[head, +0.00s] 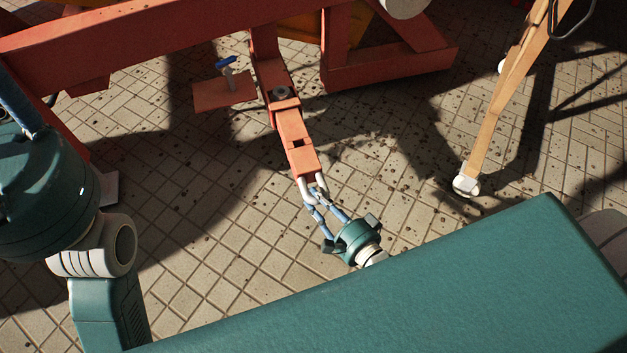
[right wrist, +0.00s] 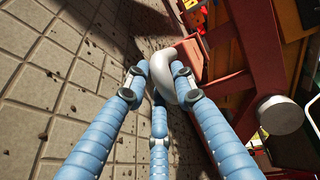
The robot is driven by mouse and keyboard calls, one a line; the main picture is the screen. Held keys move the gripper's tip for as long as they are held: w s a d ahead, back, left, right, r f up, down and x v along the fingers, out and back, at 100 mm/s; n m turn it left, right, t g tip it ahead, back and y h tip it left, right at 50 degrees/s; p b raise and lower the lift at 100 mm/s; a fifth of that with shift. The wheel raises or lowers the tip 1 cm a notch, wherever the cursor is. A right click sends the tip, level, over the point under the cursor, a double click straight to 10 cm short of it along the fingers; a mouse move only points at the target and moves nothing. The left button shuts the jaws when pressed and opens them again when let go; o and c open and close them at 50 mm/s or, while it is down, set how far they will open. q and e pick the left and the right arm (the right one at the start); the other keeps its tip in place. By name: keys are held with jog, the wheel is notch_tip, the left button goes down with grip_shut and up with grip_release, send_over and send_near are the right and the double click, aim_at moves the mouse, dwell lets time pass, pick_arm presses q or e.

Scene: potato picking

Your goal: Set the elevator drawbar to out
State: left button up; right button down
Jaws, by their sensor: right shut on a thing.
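The elevator drawbar (head: 293,128) is an orange-red bar that reaches from the red frame towards me. A square collar sits around it, with a round grey bolt head (head: 281,93) just behind, and a dark rectangular hole shows nearer its end. A pale grey eye (head: 307,188) is at its near end; it also shows in the right wrist view (right wrist: 161,68). My right gripper (head: 316,197) has its blue fingers closed around this eye, and in the right wrist view the fingers (right wrist: 160,88) touch it from several sides. My left gripper is out of the picture.
The red frame (head: 150,35) of the machine crosses the top. A small red plate with a blue handle (head: 226,62) stands left of the drawbar. A wooden leg (head: 500,105) stands to the right.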

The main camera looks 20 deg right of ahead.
jog(key=shift+s+f, duration=0.15)
jog(key=shift+s, duration=0.45)
jog(key=shift+s+a, duration=0.1)
jog(key=c, duration=1.4)
grip_release()
jog(key=v, duration=0.7)
jog(key=shift+s+d, duration=0.25)
jog(key=shift+s, duration=0.05)
